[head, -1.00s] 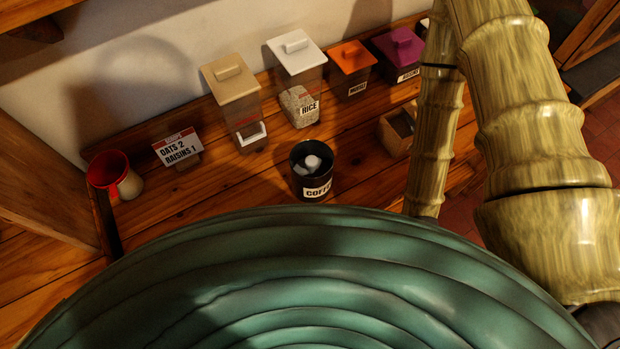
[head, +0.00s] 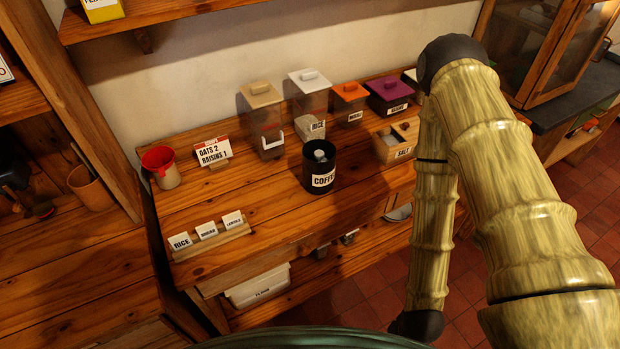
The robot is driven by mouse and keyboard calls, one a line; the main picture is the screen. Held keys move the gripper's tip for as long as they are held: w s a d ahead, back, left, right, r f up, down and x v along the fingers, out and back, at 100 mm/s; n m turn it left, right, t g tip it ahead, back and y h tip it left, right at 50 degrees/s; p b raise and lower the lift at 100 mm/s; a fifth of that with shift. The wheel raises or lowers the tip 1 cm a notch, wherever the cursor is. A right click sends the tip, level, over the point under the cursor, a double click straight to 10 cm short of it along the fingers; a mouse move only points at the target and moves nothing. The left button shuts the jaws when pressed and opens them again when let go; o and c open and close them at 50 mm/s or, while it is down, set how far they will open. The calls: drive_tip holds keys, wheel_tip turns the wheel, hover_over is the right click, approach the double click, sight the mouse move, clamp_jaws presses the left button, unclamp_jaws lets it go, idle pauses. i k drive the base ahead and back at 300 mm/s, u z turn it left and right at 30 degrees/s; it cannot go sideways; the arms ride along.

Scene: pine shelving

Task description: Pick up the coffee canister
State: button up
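The coffee canister (head: 321,181) is a black cylinder with a white label reading COFFEE, partly cut off by its curve. It stands upright on the wooden counter (head: 265,202), right of the counter's middle. A pale knob-like shape shows in its dark top. My arm crosses the right side of the view, bends at a dark joint at the top and runs down to another dark joint near the bottom edge. My gripper is not in view, so I cannot tell its state. No part of my arm touches the canister.
Behind the canister stand a tan-lidded bin (head: 259,94), a white-lidded rice bin (head: 310,85), an orange-lidded bin (head: 350,92) and a purple-lidded bin (head: 388,88). A wooden salt box (head: 386,150) is to its right. A red-and-tan cup (head: 168,176) and label cards (head: 206,231) are left.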

sight(318, 177)
drive_tip(key=u, duration=1.55)
drive_tip(key=k, duration=1.25)
drive_tip(key=z, duration=0.75)
drive_tip(key=i, duration=0.5)
drive_tip(key=u, duration=0.05)
